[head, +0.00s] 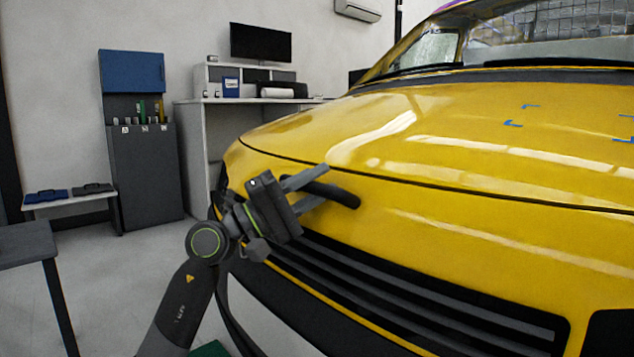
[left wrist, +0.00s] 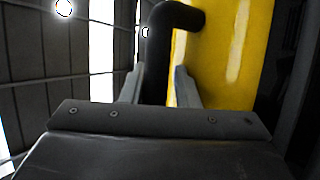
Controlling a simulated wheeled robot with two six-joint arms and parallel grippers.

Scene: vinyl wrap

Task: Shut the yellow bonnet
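The yellow bonnet (head: 430,125) lies low over the front of the van, with a thin dark line along its front edge. I cannot tell whether it is latched. A black curved handle (head: 338,192) sticks out at the van's front, just below that line. My left gripper (head: 320,186) is at this handle, one finger on each side of it. My right gripper is not in view.
The dark grille (head: 420,290) lies below my left gripper. A grey table (head: 28,242) stands at the left edge. A grey cabinet (head: 148,175), a low bench (head: 75,199) and a desk (head: 190,130) stand behind. The floor between them and the van is clear.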

